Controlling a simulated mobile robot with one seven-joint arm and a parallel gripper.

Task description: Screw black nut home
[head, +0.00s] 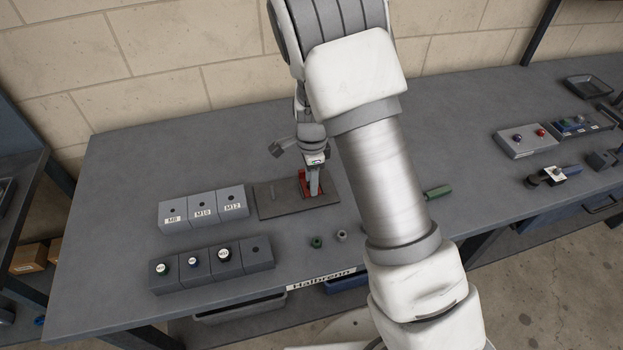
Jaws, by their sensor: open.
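My gripper (314,188) points down over the right part of a dark base plate (264,209), at a red part (304,186) on it. The jaws are small here, and they hide what lies directly under them. A thin upright stud (273,191) shows on the left part of the plate. I cannot make out a black nut for certain; one may be hidden by the gripper. A green nut-like piece (316,242) and a grey one (341,236) lie on the bench in front of the plate.
Grey blocks labelled M8, M10 and M12 (203,213) stand left of the plate. A green-handled item (438,191) lies right of my arm. The bench's (115,180) left end is clear.

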